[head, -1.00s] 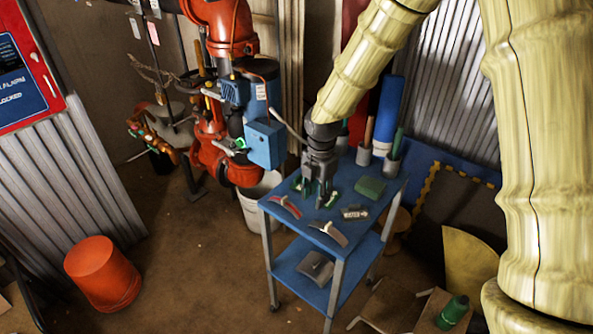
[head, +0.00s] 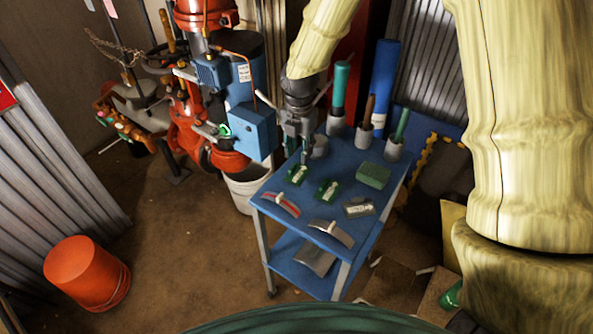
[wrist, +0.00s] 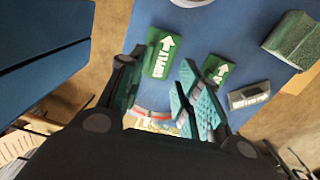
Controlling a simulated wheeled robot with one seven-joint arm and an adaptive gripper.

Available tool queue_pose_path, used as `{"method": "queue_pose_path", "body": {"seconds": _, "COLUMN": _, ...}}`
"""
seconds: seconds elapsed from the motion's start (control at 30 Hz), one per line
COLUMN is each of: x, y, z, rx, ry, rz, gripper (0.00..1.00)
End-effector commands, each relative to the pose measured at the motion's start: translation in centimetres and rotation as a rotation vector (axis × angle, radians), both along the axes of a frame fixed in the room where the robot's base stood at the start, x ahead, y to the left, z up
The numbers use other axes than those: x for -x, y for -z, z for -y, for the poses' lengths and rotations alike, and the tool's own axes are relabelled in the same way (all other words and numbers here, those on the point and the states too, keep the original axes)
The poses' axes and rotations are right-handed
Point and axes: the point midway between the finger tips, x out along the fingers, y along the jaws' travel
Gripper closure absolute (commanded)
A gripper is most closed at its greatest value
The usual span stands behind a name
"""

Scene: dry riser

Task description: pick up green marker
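Two flat green markers with white arrows lie on the blue cart top. The left one (head: 298,174) is close in front of my gripper (head: 304,157); the other (head: 327,190) lies to its right. In the wrist view, the left marker (wrist: 158,54) reads "SUPPLY" and shows between and beyond my fingertips (wrist: 158,95). The second marker (wrist: 217,69) is just beyond the right finger, which partly hides its lower end. My gripper is open, with nothing held between its teal-padded fingers. I cannot tell its exact height above the cart top.
The blue cart (head: 350,155) also bears a green block (head: 373,176), a grey labelled plate (head: 359,208), a red-edged curved piece (head: 280,204) and a grey curved piece (head: 331,233). Cups with upright rods (head: 393,148) line the back. Red-and-blue pipework (head: 250,130) stands close left.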

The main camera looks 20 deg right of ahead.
Motion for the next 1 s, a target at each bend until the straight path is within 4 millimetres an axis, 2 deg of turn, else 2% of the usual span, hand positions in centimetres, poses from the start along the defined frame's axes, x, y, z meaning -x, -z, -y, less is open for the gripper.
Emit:
{"method": "queue_pose_path", "body": {"seconds": 0.17, "x": -1.3, "y": 1.5, "z": -0.2, "rx": -0.001, "ry": 0.001, "rz": -0.013, "gripper": 0.66}}
{"method": "queue_pose_path", "body": {"seconds": 0.6, "x": -1.2, "y": 5.9, "z": -0.7, "rx": -0.002, "ry": 0.003, "rz": -0.014, "gripper": 0.66}}
{"method": "queue_pose_path", "body": {"seconds": 0.93, "x": -1.2, "y": 6.5, "z": -0.7, "rx": -0.001, "ry": 0.003, "rz": -0.015, "gripper": 0.66}}
{"method": "queue_pose_path", "body": {"seconds": 1.0, "x": -1.2, "y": 6.5, "z": -0.7, "rx": -0.001, "ry": 0.004, "rz": -0.015, "gripper": 0.77}}
